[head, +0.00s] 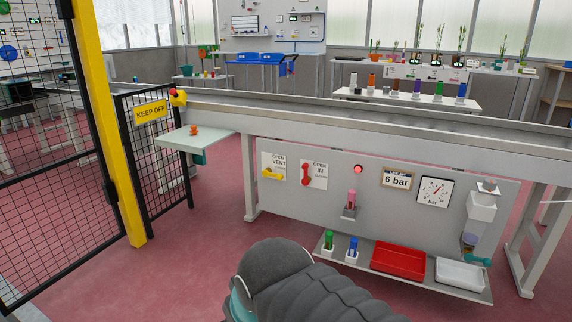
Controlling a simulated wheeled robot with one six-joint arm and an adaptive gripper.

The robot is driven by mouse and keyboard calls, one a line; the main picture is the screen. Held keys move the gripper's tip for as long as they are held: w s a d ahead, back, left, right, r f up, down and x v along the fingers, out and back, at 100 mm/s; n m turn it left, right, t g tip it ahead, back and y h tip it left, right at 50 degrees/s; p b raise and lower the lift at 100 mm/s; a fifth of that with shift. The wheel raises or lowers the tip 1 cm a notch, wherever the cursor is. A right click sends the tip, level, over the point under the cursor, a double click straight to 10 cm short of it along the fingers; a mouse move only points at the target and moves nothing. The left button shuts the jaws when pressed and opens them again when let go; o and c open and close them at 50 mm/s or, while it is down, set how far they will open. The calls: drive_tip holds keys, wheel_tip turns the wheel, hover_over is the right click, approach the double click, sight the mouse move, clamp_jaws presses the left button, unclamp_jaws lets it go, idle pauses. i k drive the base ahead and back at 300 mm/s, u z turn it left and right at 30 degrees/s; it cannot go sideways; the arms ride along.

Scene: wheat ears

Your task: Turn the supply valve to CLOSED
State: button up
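A red-handled valve (307,176) is on a white plate marked "OPEN" and "IN", on the grey panel under the long bench. Its handle looks roughly upright below the word "OPEN"; smaller lettering at its right is hard to read. To its left is a yellow-handled valve (272,173) on a plate marked "OPEN" and "VENT", its handle lying roughly level. A round gauge (434,192) marked "bar" is on the right of the panel, beside a "6 bar" sign (396,180).
Below the panel, a shelf holds green and blue items (352,247), a red tray (398,258) and a white tray (460,274). A yellow post (110,130) and black mesh fence stand at left. The red floor (205,270) before the panel's left side is clear.

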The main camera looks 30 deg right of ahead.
sight(305, 181)
drive_tip(key=z, duration=0.35)
drive_tip(key=i, duration=1)
drive_tip(key=z, duration=0.5)
